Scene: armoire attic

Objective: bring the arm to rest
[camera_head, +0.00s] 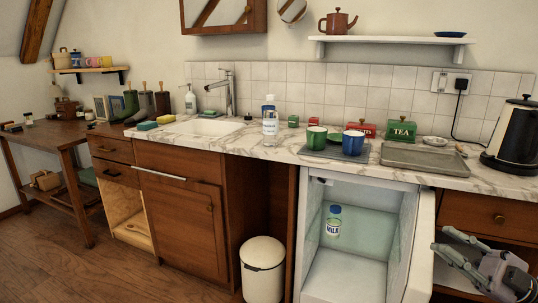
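My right gripper (443,243) is at the lower right, beside the open white door (420,250) of the small fridge. Its fingers are spread apart and point left, with nothing seen between them. My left gripper is not in view. The fridge (345,275) stands open under the counter. A milk bottle (333,222) with a blue cap stands upright inside it.
The marble counter (240,146) runs above the fridge. It holds green (316,138) and blue (353,143) mugs, a grey tray (424,160) and a kettle (512,135). Wooden drawers (480,213) lie behind my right gripper. A white bin (262,268) stands left of the fridge.

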